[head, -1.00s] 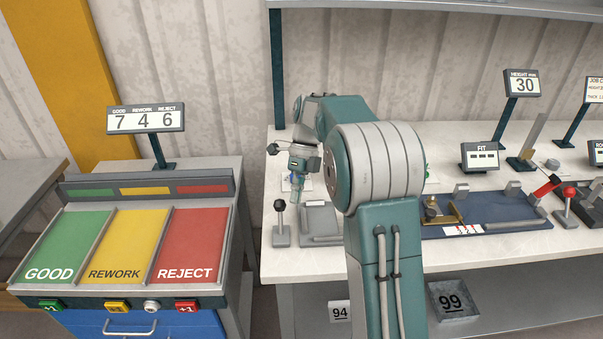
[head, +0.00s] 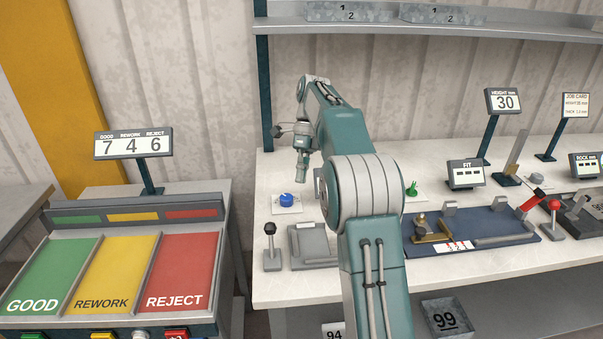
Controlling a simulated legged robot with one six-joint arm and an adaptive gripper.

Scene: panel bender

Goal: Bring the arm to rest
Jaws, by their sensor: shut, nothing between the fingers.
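My arm shows in the head view, folded up and over the bench in the middle of the picture. My gripper (head: 301,172) hangs from the wrist at the arm's far end, pointing down. It is shut and empty, in the air above the bench top, a little above and right of a blue knob (head: 287,200) on a white plate. It touches nothing that I can see. My own arm hides part of the bench behind it.
A sorting stand with green, yellow and red bays (head: 105,272) is at the left. The bench (head: 277,167) carries a black-knobbed lever (head: 270,250), a blue fixture (head: 490,228) and a red-knobbed lever (head: 553,220). A shelf (head: 430,27) with bins runs above the bench.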

